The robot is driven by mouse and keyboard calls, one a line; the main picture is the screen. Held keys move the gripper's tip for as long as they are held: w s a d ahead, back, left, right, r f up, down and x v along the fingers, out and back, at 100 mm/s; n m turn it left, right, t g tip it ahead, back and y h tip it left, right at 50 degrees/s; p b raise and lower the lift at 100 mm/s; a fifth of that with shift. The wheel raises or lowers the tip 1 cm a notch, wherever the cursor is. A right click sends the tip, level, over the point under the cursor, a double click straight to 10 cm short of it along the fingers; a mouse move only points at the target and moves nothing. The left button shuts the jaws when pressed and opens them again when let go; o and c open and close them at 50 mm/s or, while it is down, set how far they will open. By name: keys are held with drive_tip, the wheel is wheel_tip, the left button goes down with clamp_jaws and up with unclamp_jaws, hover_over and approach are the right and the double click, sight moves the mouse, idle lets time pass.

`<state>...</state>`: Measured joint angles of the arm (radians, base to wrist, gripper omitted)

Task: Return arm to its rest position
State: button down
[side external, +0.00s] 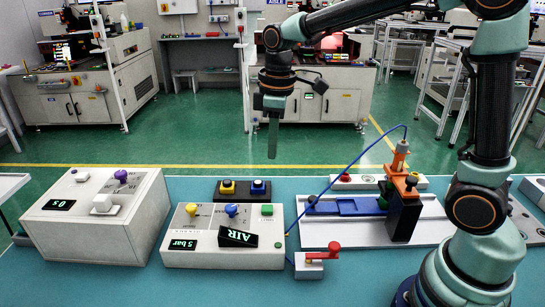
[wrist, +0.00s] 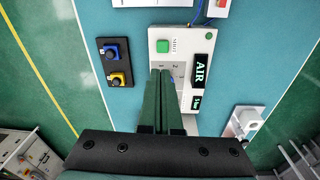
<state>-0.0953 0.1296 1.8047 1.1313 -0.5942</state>
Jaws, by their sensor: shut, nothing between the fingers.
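My gripper (side external: 272,140) hangs pointing down in the side external view, above and behind the control boxes on the teal table. Its fingers are together and hold nothing. In the wrist view the closed fingers (wrist: 161,75) overlap the AIR box in the picture, and they hide part of its face. My arm comes in from the right and bends over the table, with its base at the lower right.
The AIR box (side external: 190,250) has yellow, blue and green knobs. A white box (side external: 75,230) with a purple knob stands left. A small black button box (side external: 244,188) sits behind. A fixture with a blue slide (side external: 345,207) and an orange-topped clamp (side external: 397,168) stands right.

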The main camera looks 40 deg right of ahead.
drive_tip(key=s+d+r+m+t, duration=0.1)
drive_tip(key=s+d+m+t, duration=0.1)
drive_tip(key=s+m, duration=0.2)
drive_tip(key=s+d+r+m+t, duration=0.1)
drive_tip(key=s+r+m+t, duration=0.1)
drive_tip(key=s, duration=0.5)
drive_tip(key=shift+s+d+m+t, duration=0.4)
drive_tip(key=shift+m, duration=0.5)
drive_tip(key=shift+w+r, duration=0.1)
drive_tip(key=shift+r, duration=0.05)
idle(2.9)
drive_tip(key=w+a+f+n+g, duration=0.1)
drive_tip(key=w+a+n+g, duration=0.1)
drive_tip(key=w+n, duration=0.2)
drive_tip(key=w+a+f+n+g, duration=0.2)
drive_tip(key=w+n, duration=0.3)
drive_tip(key=w, duration=0.3)
drive_tip(key=shift+w+a+f+g, duration=0.25)
drive_tip(key=shift+a+f+g, duration=0.05)
drive_tip(key=shift+g, duration=0.5)
